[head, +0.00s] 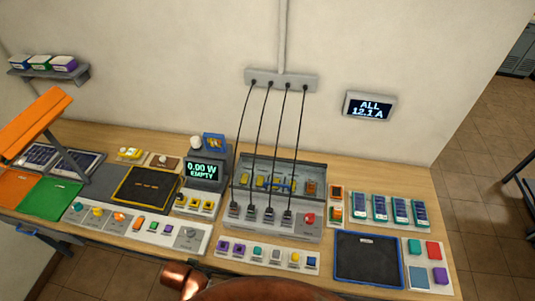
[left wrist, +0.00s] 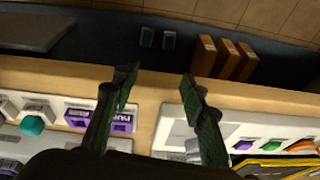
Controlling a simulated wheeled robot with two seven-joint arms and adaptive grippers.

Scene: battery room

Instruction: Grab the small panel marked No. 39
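Two larger dark panels (head: 76,161) lie at the far left, partly behind an orange board. My left gripper (left wrist: 158,78) is open and empty in the left wrist view, above the bench's front edge. My right gripper is not in view.
A grey charging station (head: 292,228) with several black cables stands mid-bench. A dark blue-edged mat (head: 367,260) lies empty at the right. An orange board (head: 38,122) rises at the left. In the left wrist view, several brown boxes (left wrist: 222,60) are beyond the bench edge.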

